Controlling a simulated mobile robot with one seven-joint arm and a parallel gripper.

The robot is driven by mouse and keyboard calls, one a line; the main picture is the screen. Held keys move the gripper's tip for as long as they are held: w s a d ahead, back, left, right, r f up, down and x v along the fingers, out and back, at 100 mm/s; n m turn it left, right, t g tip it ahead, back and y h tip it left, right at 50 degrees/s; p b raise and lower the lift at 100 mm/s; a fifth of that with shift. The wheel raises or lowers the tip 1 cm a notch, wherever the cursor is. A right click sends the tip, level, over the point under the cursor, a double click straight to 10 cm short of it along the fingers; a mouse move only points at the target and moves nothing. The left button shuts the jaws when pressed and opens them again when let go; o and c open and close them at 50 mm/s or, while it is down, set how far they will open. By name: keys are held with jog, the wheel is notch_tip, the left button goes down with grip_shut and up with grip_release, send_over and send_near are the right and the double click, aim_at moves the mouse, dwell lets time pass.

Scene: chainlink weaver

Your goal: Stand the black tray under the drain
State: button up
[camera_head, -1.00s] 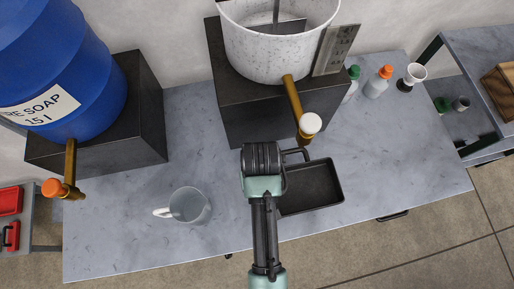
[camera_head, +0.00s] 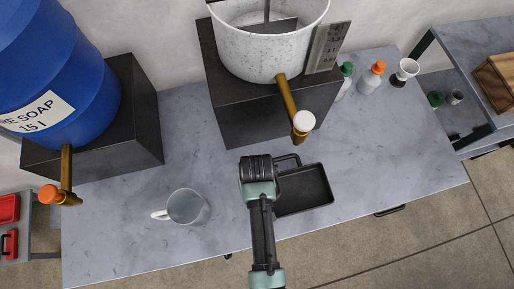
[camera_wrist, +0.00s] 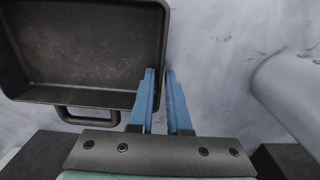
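The black tray (camera_head: 318,204), shallow and rectangular with a loop handle, is at the middle front of the bench, in front of the white pot's drain and just right of my gripper (camera_head: 256,170). The drain (camera_head: 290,100) is a brass pipe with a white cap, sticking out above and beyond the tray's far side. In the wrist view the tray (camera_wrist: 90,98) fills the upper left. My gripper's blue fingers (camera_wrist: 160,76) are close together with the tray's side wall between their tips. I cannot tell whether the tray is raised off the bench.
A grey-white mug (camera_head: 187,207) stands left of my gripper. A blue soap barrel (camera_head: 70,70) with an orange-knobbed brass tap (camera_head: 66,180) sits on a black block. The speckled pot (camera_head: 265,50) stands on another block (camera_head: 250,115). Bottles (camera_head: 370,80) stand right. The bench's right front is clear.

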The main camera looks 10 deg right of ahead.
jog(key=shift+o, duration=1.1)
notch_tip(320, 180, up, 11)
jog(key=shift+r, duration=0.15)
jog(key=shift+o, duration=0.4)
jog(key=shift+r, duration=0.5)
